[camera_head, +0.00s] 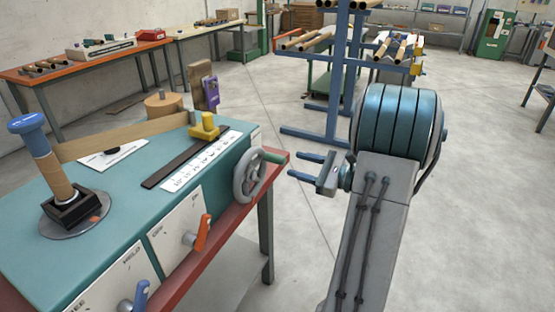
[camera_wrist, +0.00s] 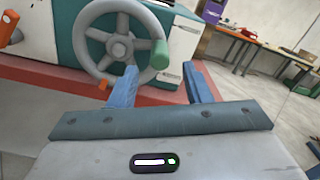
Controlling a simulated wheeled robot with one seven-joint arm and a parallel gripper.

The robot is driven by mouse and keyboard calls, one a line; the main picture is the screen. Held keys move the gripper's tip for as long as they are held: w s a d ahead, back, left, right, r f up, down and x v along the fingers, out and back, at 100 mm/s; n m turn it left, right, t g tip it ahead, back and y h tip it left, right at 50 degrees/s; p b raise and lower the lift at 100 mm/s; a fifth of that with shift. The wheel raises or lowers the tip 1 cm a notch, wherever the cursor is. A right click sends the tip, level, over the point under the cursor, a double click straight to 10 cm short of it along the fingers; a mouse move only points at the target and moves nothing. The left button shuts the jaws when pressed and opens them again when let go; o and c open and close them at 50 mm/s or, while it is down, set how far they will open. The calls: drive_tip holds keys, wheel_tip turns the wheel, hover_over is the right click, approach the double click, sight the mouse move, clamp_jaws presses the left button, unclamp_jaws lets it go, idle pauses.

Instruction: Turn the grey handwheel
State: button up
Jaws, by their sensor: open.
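The grey handwheel (camera_head: 249,176) is on the right end of the teal winder bench and has a green handle (camera_head: 273,157) sticking out to the right. In the wrist view the handwheel (camera_wrist: 96,36) is ahead, with its green handle (camera_wrist: 159,54) at its right side. My gripper (camera_head: 295,165) is open and empty, with blue fingers pointing toward the wheel from the right. In the wrist view the open fingers (camera_wrist: 157,78) appear below the wheel, and the handle shows between them, beyond the tips. The fingers look apart from the handle.
A red ledge (camera_head: 235,222) runs below.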

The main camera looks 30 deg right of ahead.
sight(285, 161)
drive_tip(key=x, duration=0.7)
drive_tip(key=shift+w+a, duration=0.1)
clamp_jaws()
